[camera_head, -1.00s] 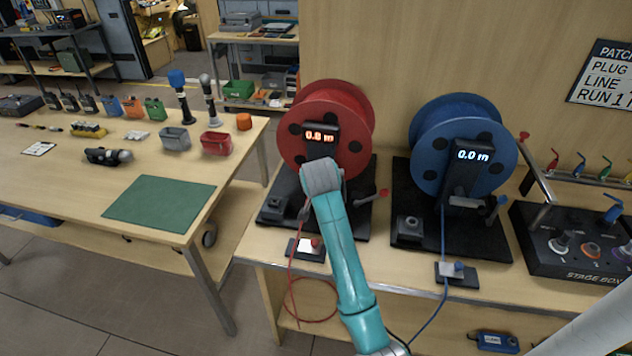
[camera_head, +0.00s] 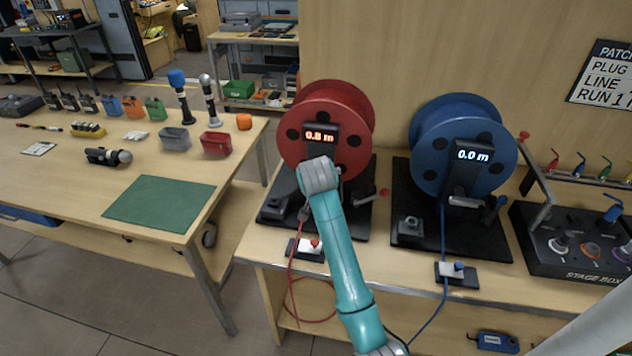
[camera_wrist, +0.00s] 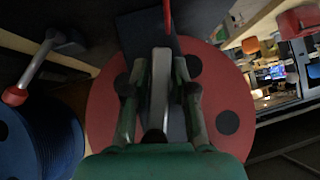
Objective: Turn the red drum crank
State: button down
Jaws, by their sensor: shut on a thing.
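The red drum (camera_head: 350,105) stands upright on a dark base, with a display post (camera_head: 322,136) reading 0.8 m in front of it. In the wrist view the red drum (camera_wrist: 103,112) fills the middle. My gripper (camera_wrist: 160,66) is shut on a light grey bar, apparently the red drum crank (camera_wrist: 160,88), in front of the drum. In the head view my wrist and arm hide most of the crank and the fingers.
A lever with a red knob (camera_head: 383,192) stands right of the red drum. The blue drum (camera_head: 462,115), reading 0.0 m, stands further right, beside the stage box (camera_head: 575,262). A small switch box (camera_head: 306,249) sits in front. A table with a green mat (camera_head: 158,204) is at left.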

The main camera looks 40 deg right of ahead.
dwell(0.3)
jog(key=c, duration=1.1)
grip_release()
jog(key=shift+r, duration=0.1)
jog(key=v, duration=1.2)
jog(key=shift+a, duration=0.1)
